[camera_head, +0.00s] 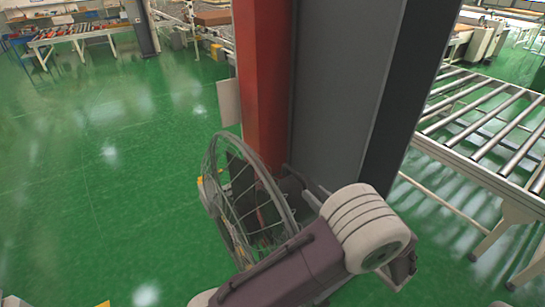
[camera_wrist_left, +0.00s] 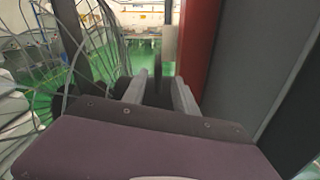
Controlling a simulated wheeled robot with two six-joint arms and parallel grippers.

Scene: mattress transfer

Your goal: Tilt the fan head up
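The fan (camera_head: 243,200) has a round wire cage and stands on the green floor close to the red and grey column. The cage faces left and also fills the left side of the left wrist view (camera_wrist_left: 95,40). My left gripper (camera_head: 303,187) is behind the cage, on its right side, partly hidden by my purple and white arm. In the left wrist view its two grey fingers (camera_wrist_left: 160,80) stand apart with a gap between them. Dark parts lie close around the fingers; whether they touch is unclear. My right gripper is not in view.
The red and grey column (camera_head: 345,90) rises right beside the fan and my left arm. A roller conveyor (camera_head: 490,125) stands at the right. Open green floor (camera_head: 90,180) lies to the left, with another conveyor (camera_head: 75,33) far back.

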